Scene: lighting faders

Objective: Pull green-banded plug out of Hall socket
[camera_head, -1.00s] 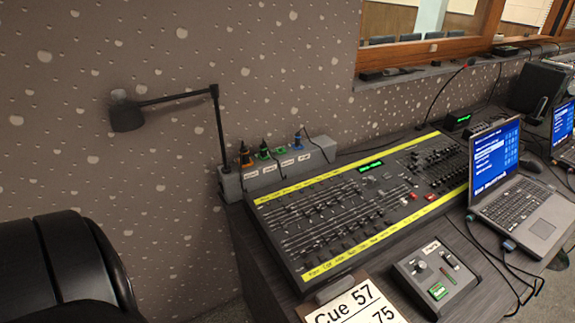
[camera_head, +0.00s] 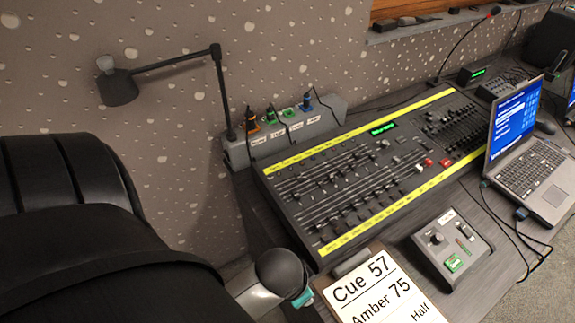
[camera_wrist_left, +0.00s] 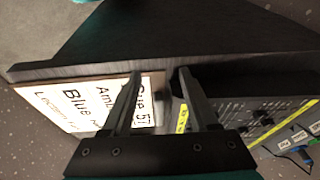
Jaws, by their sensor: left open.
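The power strip (camera_head: 236,154) stands along the wall behind the mixing desk, with several banded plugs in it. A green-banded plug (camera_head: 270,118) stands upright between an orange-banded plug (camera_head: 252,124) and another plug with a green band (camera_head: 288,113). A blue-banded plug (camera_head: 306,104) is at the right end. The labels under them are too small to read. In the left wrist view my left gripper (camera_wrist_left: 160,76) is open and empty, near the cue sheet and the desk's front edge, well away from the plugs. My right gripper is not in view.
The mixing desk (camera_head: 348,180) fills the table's middle. A lamp (camera_head: 120,88) on an arm rises by the strip's left end. The cue sheet (camera_head: 378,290), a small control box (camera_head: 452,246) and a laptop (camera_head: 528,165) stand at front and right. Dark cables run behind the desk.

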